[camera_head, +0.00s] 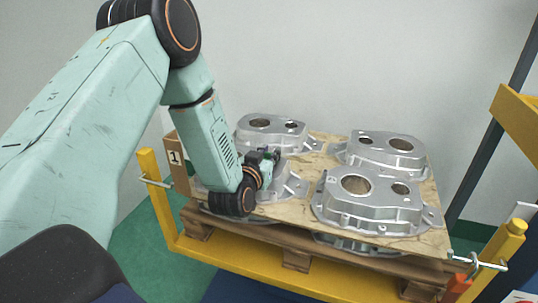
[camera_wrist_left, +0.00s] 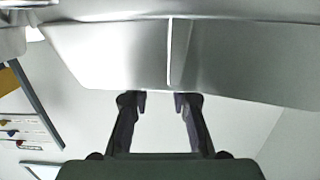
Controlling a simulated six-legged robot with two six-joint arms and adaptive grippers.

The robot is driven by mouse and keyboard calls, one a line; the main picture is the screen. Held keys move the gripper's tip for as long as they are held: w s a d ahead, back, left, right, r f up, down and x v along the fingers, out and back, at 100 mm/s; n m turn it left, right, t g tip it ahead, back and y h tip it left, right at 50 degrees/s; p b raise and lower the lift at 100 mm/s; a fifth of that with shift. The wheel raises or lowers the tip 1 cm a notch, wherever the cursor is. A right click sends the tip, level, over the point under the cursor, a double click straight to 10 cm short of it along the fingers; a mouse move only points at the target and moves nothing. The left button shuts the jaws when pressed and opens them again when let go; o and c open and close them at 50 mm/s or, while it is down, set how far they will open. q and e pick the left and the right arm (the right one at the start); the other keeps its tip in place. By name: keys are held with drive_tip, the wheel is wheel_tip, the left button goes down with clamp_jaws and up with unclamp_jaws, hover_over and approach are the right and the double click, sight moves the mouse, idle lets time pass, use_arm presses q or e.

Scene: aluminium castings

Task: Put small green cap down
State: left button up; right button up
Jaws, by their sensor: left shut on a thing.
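My left gripper (camera_head: 268,158) is at the near-left casting (camera_head: 292,187), low over or beside it. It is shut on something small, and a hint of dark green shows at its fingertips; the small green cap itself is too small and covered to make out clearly. In the left wrist view, my left gripper's two dark fingers (camera_wrist_left: 160,102) show close to a smooth silver casting surface (camera_wrist_left: 115,52), and I cannot see the cap between them. Whether the fingers touch the casting I cannot tell. My right gripper is not in view.
Other silver castings stand on the board at the back left (camera_head: 258,121), back right (camera_head: 385,150) and front right (camera_head: 350,205). The board (camera_head: 432,215) lies on a wooden pallet (camera_head: 296,258) in a yellow frame (camera_head: 300,280). A yellow post (camera_head: 152,180) stands left of it.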

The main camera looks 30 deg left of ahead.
use_arm(q)
drive_tip(key=shift+f, duration=0.4)
drive_tip(key=o, duration=0.5)
drive_tip(key=shift+w, duration=0.15)
drive_tip(key=shift+o, duration=1.1)
drive_tip(key=shift+r, duration=0.1)
